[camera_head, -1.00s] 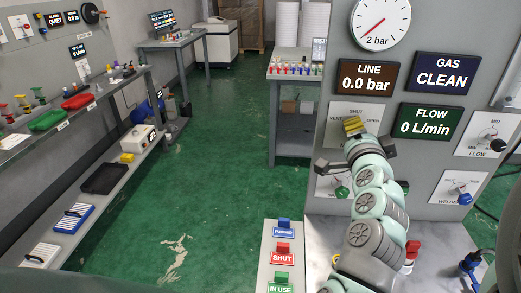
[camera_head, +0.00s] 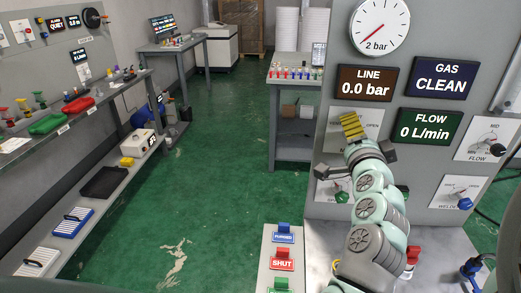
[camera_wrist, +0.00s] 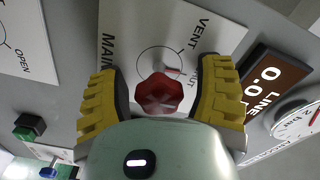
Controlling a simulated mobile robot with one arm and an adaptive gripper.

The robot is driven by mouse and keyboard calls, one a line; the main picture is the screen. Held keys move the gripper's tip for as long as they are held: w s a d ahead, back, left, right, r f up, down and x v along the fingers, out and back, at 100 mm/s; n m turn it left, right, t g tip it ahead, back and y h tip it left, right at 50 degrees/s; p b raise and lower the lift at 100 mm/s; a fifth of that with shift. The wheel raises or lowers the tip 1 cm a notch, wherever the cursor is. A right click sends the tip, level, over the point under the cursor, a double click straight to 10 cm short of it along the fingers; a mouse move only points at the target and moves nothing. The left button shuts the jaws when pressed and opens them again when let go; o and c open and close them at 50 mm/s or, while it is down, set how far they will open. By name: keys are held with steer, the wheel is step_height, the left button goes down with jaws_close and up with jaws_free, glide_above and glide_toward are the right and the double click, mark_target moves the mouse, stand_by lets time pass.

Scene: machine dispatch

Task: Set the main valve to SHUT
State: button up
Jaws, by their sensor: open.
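The main valve is a red knob (camera_wrist: 160,93) on a white dial plate (camera_wrist: 125,30) lettered MAIN, VENT and a partly covered SHUT. In the wrist view a short red mark shows on the dial beside the knob, on the side of the SHUT lettering; the knob's exact setting is hard to tell. My gripper (camera_wrist: 157,97) is open, with one yellow finger on each side of the knob and gaps between. In the head view my gripper (camera_head: 352,126) covers most of the valve plate (camera_head: 371,117), and the knob is hidden behind it.
The panel carries a LINE display (camera_head: 367,82) reading 0.0 bar, a FLOW display (camera_head: 430,125) reading 0 L/min and a GAS display (camera_head: 437,77) reading CLEAN. Other knobs sit nearby, including a black FLOW knob (camera_head: 498,151). A tag stand (camera_head: 265,255) is at the front.

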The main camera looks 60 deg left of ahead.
steer(key=v, duration=0.7)
steer(key=shift+s+d, duration=0.15)
steer(key=shift+s, duration=0.05)
steer(key=shift+w, duration=0.1)
stand_by(0.5)
